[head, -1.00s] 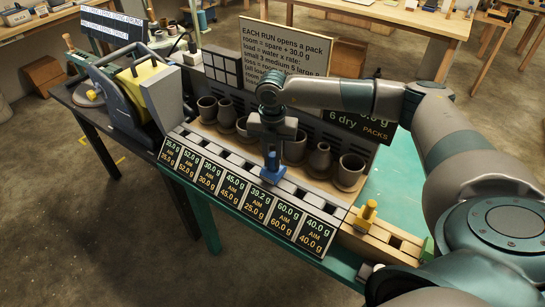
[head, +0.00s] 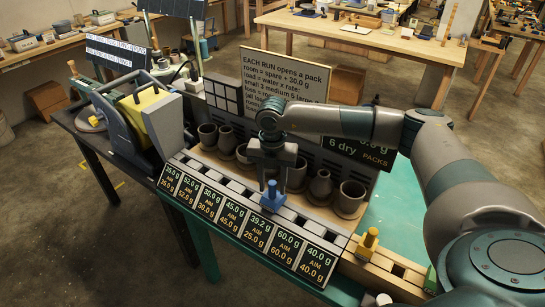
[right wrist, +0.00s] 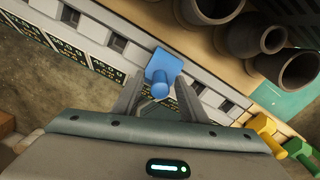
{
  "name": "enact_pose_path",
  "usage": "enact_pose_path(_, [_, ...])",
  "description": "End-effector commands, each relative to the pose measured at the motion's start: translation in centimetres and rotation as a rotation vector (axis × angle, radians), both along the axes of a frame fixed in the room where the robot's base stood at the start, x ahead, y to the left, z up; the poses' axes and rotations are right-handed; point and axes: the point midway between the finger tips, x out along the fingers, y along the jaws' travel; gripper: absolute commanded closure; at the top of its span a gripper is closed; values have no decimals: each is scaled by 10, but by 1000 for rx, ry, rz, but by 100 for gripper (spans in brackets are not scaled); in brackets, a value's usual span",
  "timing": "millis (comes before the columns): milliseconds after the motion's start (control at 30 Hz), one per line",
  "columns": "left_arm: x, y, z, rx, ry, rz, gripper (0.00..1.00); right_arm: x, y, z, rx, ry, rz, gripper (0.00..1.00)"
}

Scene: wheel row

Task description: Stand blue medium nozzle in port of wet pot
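The blue nozzle (head: 273,197) stands upright on the grey port rail (head: 219,170), behind the panel reading 39.2 g, AIM 25.0 g (head: 257,220). Its foot looks seated in a port, but the port itself is hidden under it. In the right wrist view the blue nozzle (right wrist: 163,70) shows a square blue body and a round knob. My right gripper (head: 272,180) is above it; its fingers (right wrist: 160,88) are spread on either side of the knob with gaps. Dark pots (head: 320,188) stand in a row behind the rail; which is wet cannot be told. My left gripper is not in view.
A yellow nozzle (head: 368,243) stands in a wooden holder (head: 398,266) at the right end, with a green piece (right wrist: 300,150) beside it. A sign board (head: 283,75) and a dark display (head: 358,150) rise behind the pots. The green tabletop (head: 400,210) at right is clear.

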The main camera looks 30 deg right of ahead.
Motion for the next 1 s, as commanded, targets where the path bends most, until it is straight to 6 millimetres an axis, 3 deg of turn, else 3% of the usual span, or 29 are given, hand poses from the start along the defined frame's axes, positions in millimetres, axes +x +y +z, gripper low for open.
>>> enact_pose_path(267, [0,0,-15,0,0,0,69,1,0,34,1,-4,1,61])
enact_pose_path(800, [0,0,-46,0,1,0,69,0,0,140,-1,-4,1,61])
enact_pose_path(1000, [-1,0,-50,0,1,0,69,0,0,161,1,-2,1,61])
